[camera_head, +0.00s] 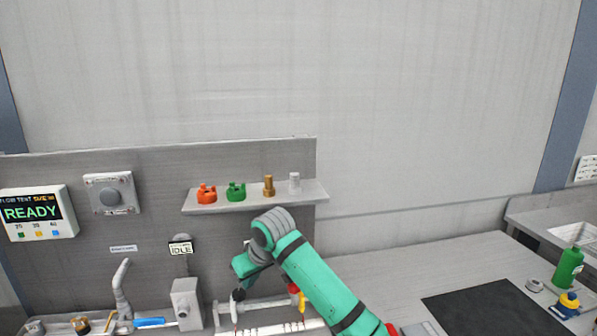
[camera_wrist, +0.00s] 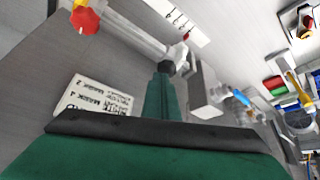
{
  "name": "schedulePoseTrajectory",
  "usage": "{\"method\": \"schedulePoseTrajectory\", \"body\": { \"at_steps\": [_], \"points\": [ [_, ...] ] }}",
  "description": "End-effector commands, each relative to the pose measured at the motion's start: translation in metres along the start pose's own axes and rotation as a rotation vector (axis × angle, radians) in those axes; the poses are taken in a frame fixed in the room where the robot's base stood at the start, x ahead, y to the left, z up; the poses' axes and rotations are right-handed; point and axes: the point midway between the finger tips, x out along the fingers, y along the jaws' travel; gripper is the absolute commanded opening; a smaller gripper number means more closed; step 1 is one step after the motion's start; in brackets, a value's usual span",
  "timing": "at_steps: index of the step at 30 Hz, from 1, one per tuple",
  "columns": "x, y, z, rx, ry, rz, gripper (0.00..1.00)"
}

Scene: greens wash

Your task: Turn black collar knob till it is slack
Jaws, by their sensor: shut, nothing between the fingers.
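The black collar knob (camera_wrist: 166,67) sits on a grey pipe fitting, just past the fingertips in the wrist view. It also shows as a small dark shape (camera_head: 238,295) under my gripper in the head view. My gripper (camera_wrist: 162,82) has its green fingers together and points at the knob, with nothing held between them. Whether the tips touch the knob cannot be told. In the head view my gripper (camera_head: 240,282) is partly hidden by my green arm.
A red valve knob (camera_wrist: 85,20) is on the same pipe, left in the wrist view. A shelf (camera_head: 312,191) above holds orange, green, brass and white fittings. A blue-handled tap (camera_head: 150,322) is left of the pipe. A black mat (camera_head: 490,308) lies on the right counter.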

Motion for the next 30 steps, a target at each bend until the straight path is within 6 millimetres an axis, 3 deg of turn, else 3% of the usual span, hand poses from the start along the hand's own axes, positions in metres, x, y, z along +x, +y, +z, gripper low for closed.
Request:
{"method": "schedulePoseTrajectory", "body": {
  "at_steps": [12, 30],
  "points": [
    [0.038, 0.003, 0.023, 0.006, 0.0, 0.0, 0.0],
    [0.042, 0.0, 0.022, 0.0, 0.0, 0.0, 0.0]
  ]
}}
